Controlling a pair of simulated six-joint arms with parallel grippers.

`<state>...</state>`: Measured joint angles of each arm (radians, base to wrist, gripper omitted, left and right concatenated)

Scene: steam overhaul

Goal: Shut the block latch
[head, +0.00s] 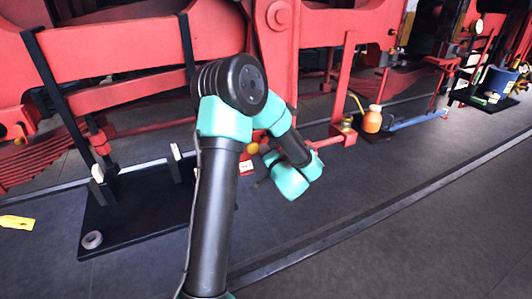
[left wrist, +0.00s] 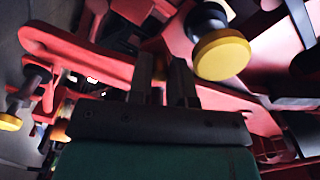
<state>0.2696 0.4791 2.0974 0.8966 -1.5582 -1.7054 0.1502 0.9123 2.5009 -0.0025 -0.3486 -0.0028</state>
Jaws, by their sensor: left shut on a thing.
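In the left wrist view my left gripper (left wrist: 163,74) has its two dark fingers close together on a narrow piece among red parts, likely the block latch. The held piece is mostly hidden between the fingers, so its shape and position are unclear. A yellow round knob (left wrist: 222,54) on a dark stem is just right of the fingers, apart from them. In the head view the gripper is hidden behind my own teal and black arm, low beside the red frame. Small yellow knobs (head: 253,148) show there. My right gripper is not in view.
Red locomotive framework (head: 140,48) fills the back. A black stand base (head: 130,222) with a grey ring (head: 92,240) is on the floor at left. An orange bottle (head: 372,120), a blue bar (head: 415,120) and a blue bucket (head: 497,80) are at right. The front floor is clear.

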